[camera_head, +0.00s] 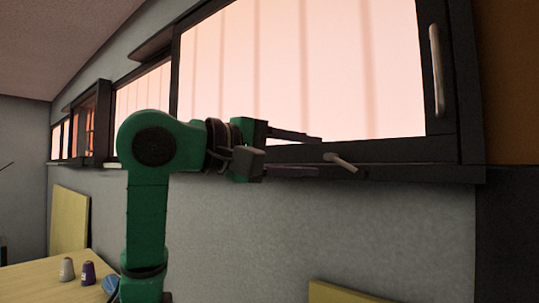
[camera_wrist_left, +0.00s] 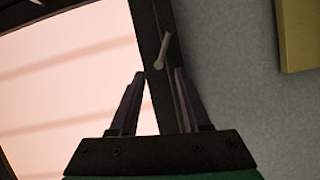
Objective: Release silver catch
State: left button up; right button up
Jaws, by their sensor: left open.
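The silver catch (camera_head: 342,161) is a small pale lever on the dark lower frame of the window (camera_head: 300,75). It slants down to the right in the head view. My left gripper (camera_head: 319,156) is open, with its fingers pointing right at the catch, one finger higher than the other. In the left wrist view, the catch (camera_wrist_left: 162,50) stands just beyond and between the open fingertips of the left gripper (camera_wrist_left: 158,73). It seems free of the fingers, though contact is hard to judge. My right gripper is out of sight.
A long pale vertical handle (camera_head: 437,70) sits on the window's right frame. A table (camera_head: 45,278) at lower left holds a white cup (camera_head: 67,269), a purple cup (camera_head: 88,272) and a blue item (camera_head: 111,284). Yellow panels (camera_head: 68,220) stand against the grey wall.

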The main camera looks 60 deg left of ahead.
pick_arm(q)
jog(key=s+p, duration=0.1)
jog(key=s, duration=0.9)
jog(key=shift+s+a+r, duration=0.15)
jog(key=shift+a+r, duration=0.1)
jog(key=shift+r, duration=0.05)
